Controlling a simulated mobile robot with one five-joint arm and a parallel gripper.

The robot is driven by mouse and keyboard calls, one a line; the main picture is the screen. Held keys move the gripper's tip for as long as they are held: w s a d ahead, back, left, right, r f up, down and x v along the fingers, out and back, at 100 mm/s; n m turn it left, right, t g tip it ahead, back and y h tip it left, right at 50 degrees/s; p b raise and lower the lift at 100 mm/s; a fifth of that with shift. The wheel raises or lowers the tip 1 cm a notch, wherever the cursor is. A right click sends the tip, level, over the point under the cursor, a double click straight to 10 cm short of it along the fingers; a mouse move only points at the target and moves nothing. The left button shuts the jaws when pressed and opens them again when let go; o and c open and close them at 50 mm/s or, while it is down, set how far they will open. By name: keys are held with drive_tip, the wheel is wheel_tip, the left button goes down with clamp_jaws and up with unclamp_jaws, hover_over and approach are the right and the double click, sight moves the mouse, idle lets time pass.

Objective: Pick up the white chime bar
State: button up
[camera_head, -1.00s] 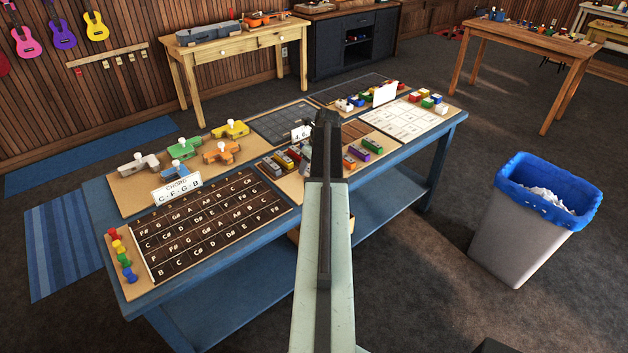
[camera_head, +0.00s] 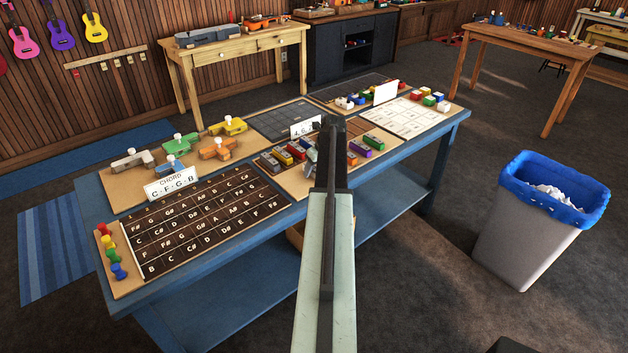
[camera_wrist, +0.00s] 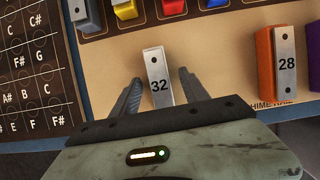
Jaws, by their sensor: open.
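The white chime bar (camera_wrist: 154,60), with a silver top plate marked 32, lies on the tan board in the wrist view. My gripper (camera_wrist: 160,76) is open, with one finger on each side of the bar's near half. Small gaps show between the bar and both fingers, so it is not gripped. In the head view my arm hides the white bar, and my gripper (camera_head: 312,164) is mostly hidden at the blue table's near edge.
An orange chime bar (camera_wrist: 265,62) marked 28 lies to the right, with a purple one beyond it. Several coloured bars line the far side. A dark chord board (camera_wrist: 36,75) is at left. A grey bin (camera_head: 528,240) stands right of the blue table (camera_head: 215,248).

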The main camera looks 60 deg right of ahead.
sight(314, 170)
drive_tip(key=shift+f, duration=0.2)
idle(0.3)
clamp_jaws()
drive_tip(key=shift+r, duration=0.15)
drive_tip(key=shift+r+p, duration=0.25)
drive_tip(key=shift+p, duration=0.2)
drive_tip(key=r+p, duration=0.2)
drive_tip(key=a+r+p, duration=0.1)
drive_tip(key=shift+s+r, duration=0.25)
drive_tip(key=s+a+r+p, duration=0.1)
drive_tip(key=s+a, duration=0.9)
drive_tip(key=a, duration=0.1)
